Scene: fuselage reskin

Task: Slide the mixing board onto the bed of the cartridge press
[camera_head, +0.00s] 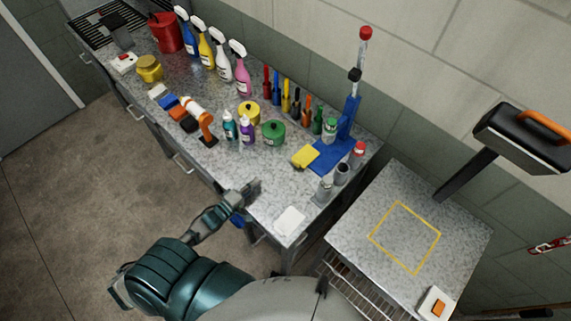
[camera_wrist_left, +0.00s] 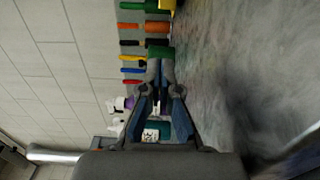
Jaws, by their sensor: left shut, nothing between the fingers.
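The mixing board appears to be the small white square plate (camera_head: 289,220) lying flat near the front edge of the grey speckled bench. The cartridge press appears to be the blue stand with a flat blue bed (camera_head: 328,158) and an upright holding a red-topped cartridge (camera_head: 361,60), farther back on the bench. The board lies apart from the bed. My left gripper (camera_head: 253,189) is at the bench's front edge, left of the board. In the left wrist view its fingers (camera_wrist_left: 161,72) are shut and empty. My right gripper is not in view.
A yellow block (camera_head: 305,156) lies at the bed's left side. A green pot (camera_head: 272,132) and several bottles stand farther left. A lower table (camera_head: 360,215) with a yellow outlined square is at right.

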